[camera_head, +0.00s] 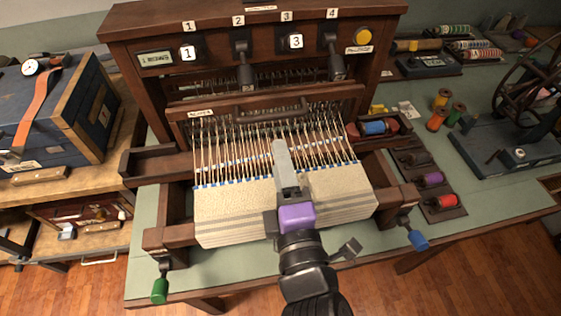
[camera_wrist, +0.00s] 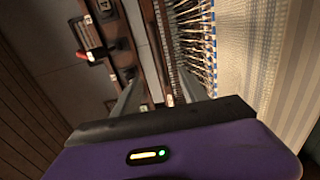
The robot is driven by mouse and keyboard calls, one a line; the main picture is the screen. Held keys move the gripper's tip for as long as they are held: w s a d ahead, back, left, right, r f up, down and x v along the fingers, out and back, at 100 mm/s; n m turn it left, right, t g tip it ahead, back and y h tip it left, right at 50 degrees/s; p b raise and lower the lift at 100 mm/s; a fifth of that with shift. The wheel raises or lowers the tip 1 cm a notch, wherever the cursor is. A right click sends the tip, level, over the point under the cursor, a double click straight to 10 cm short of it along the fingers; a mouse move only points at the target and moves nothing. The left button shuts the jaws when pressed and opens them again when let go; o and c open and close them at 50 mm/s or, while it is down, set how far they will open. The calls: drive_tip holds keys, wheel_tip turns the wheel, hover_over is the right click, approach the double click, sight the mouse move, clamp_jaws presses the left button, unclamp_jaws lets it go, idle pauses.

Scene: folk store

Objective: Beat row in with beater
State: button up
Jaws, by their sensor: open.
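The loom's beater (camera_head: 200,112) is a dark wooden bar with a small label and a curved handle (camera_head: 272,114), standing behind the warp threads (camera_head: 230,150). Cream woven cloth (camera_head: 235,205) with a blue-dotted far edge lies in front of the threads. My gripper (camera_head: 278,148) is above the cloth and threads, pointing toward the beater and a little short of its handle in the picture. In the wrist view my gripper (camera_wrist: 158,95) has its two fingers apart and nothing visibly held. Threads and a wooden bar (camera_wrist: 160,45) show beyond the fingers; contact cannot be told.
A shuttle with a blue bobbin (camera_head: 375,128) sits right of the threads. Numbered levers (camera_head: 243,65) and a yellow button (camera_head: 363,36) are on the upper frame. A green-handled crank (camera_head: 160,288) and a blue-handled crank (camera_head: 417,239) flank the front. Coloured bobbins (camera_head: 432,180) lie right.

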drive_tip(key=p+x, duration=0.1)
drive_tip(key=x, duration=0.9)
drive_tip(key=shift+p, duration=0.3)
clamp_jaws()
drive_tip(key=shift+d+f, duration=0.1)
idle(0.4)
drive_tip(key=v, duration=1)
drive_tip(key=shift+s, duration=0.35)
drive_tip(key=shift+w, duration=0.1)
